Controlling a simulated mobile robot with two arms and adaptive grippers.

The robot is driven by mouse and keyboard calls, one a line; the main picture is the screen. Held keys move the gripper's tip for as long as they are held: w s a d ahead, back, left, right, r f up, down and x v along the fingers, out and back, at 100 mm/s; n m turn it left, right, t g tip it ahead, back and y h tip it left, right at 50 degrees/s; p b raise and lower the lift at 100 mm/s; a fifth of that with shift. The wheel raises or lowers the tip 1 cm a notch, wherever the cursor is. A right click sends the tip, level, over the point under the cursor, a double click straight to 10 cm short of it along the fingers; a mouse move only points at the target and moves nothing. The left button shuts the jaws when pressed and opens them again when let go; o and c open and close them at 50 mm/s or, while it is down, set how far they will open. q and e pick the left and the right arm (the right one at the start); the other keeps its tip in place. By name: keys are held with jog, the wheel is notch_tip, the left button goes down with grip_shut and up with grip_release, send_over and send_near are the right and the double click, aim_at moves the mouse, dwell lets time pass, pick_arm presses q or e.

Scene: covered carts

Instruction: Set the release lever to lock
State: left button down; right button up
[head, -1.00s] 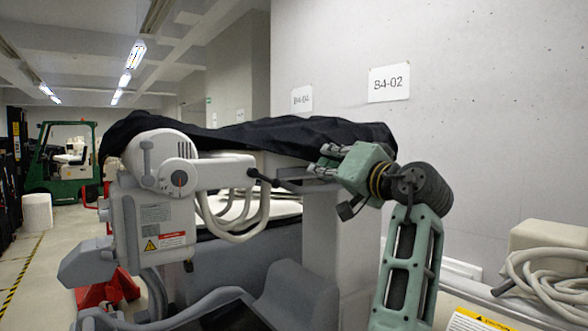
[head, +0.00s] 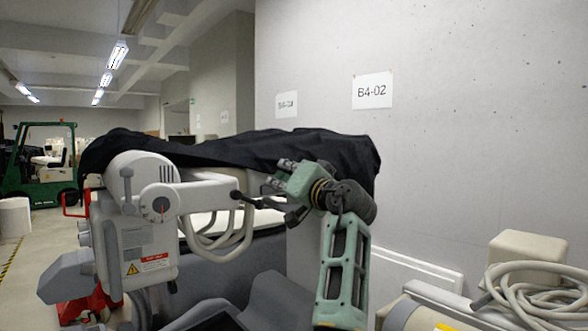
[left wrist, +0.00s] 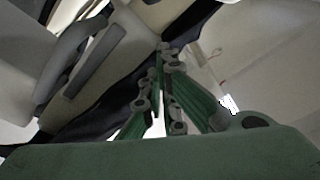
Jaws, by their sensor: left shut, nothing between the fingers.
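A dark lever with a round black knob (head: 236,195) sticks out at the right end of the white arm (head: 205,199) of a covered cart. A thin dark rod runs right from the knob, passing below my gripper. My left gripper (head: 277,176) is shut and empty, right of and slightly above the knob, apart from it in the picture. In the left wrist view its green fingers (left wrist: 163,58) come together with nothing between them. Left on the cart is a round dial (head: 160,203) with a red mark. I cannot read the lever's setting. My right gripper is out of view.
A black cover (head: 225,150) drapes the cart behind the gripper. Pale looped hoses (head: 222,243) hang below the white arm. A concrete wall (head: 440,150) stands at the right. A coiled cable (head: 535,285) lies at lower right. A green forklift (head: 40,165) is far left.

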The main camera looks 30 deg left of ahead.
aim_at(248, 200)
pick_arm(q)
jog(key=s+f, duration=0.1)
jog(key=s+f+p, duration=0.1)
jog(key=f, duration=0.1)
jog(key=shift+s+d, duration=0.1)
jog(key=shift+d, duration=0.1)
dwell(0.4)
